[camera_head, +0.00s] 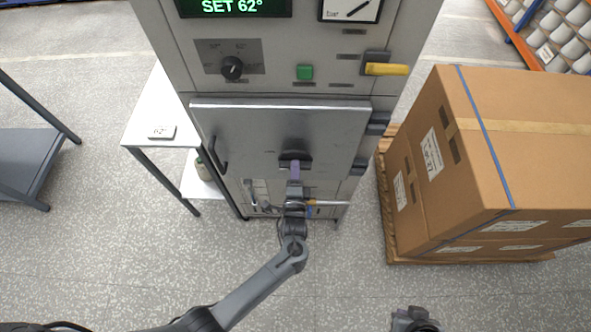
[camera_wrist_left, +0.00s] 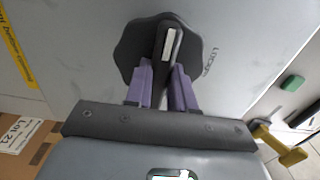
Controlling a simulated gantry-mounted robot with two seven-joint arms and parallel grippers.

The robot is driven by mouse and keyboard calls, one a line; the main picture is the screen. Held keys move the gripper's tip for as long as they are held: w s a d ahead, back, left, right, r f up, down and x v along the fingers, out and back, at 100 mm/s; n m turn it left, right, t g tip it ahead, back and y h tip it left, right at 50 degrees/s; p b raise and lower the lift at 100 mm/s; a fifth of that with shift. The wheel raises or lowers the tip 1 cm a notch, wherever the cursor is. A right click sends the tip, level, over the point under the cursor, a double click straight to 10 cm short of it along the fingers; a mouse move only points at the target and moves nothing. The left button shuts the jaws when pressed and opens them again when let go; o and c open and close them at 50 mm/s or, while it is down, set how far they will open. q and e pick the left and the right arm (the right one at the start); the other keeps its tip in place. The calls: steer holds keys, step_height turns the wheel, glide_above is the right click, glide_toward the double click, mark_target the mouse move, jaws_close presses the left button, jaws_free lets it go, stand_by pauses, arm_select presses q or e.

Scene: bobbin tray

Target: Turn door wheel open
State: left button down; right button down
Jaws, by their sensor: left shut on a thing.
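The dark door wheel (camera_head: 295,156) sits on the grey metal door (camera_head: 245,125) of the tall machine. In the left wrist view the wheel (camera_wrist_left: 132,48) is a lobed dark disc with a raised bar across it and a pale mark on the bar. My left gripper (camera_head: 295,170) reaches the wheel from below. Its purple fingers (camera_wrist_left: 164,78) are shut on the bar, one on each side. Lettering beside the wheel seems to begin "LOCK". Part of the wheel is hidden by the fingers. My right gripper (camera_head: 415,320) shows only partly at the bottom edge, apart from everything.
A dark bar handle (camera_head: 218,155) is at the door's left; dark hinges (camera_head: 377,123) are at its right. A yellow lever (camera_head: 386,69) sticks out above. A large carton (camera_head: 490,150) stands right on a pallet, a white table (camera_head: 150,110) left. The floor in front is clear.

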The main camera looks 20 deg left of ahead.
arm_select(q)
steer(key=c, duration=1)
jaws_free()
steer(key=shift+o, duration=0.2)
steer(key=p+v, duration=0.1)
steer(key=v, duration=0.9)
steer(key=shift+s, duration=0.35)
steer(key=shift+d, duration=0.15)
